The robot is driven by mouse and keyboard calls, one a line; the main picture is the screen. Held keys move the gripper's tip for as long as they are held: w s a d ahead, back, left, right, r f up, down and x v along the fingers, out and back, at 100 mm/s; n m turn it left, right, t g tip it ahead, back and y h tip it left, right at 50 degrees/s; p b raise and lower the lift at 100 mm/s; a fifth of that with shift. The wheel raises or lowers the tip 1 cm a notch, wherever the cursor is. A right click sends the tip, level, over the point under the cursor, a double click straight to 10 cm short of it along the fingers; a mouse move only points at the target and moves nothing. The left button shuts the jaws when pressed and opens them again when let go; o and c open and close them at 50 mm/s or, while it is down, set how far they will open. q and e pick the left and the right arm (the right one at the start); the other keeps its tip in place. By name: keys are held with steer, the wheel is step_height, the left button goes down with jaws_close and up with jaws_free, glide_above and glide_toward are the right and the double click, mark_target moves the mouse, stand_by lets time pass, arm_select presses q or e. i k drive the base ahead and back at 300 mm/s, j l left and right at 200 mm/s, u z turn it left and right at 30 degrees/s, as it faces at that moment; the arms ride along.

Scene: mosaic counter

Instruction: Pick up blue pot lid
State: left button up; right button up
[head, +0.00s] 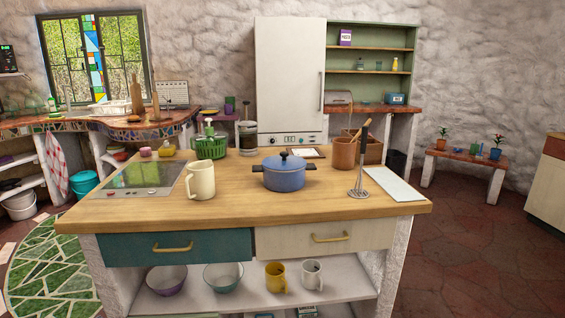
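A blue pot (284,180) with two dark side handles stands on the wooden counter top, near its middle. Its blue lid (284,161) sits on top and has a dark round knob (284,154) at its centre. Neither of my grippers shows in the head view.
On the wooden counter (250,211), a cream mug (201,180) and a cooktop (143,176) are left of the pot. A masher (359,172), a utensil crock (345,154) and a white board (392,184) are to its right. The counter's front strip is clear.

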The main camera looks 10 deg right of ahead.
mark_target(284, 161)
steer(key=i+j, duration=0.1)
steer(key=i, duration=0.8)
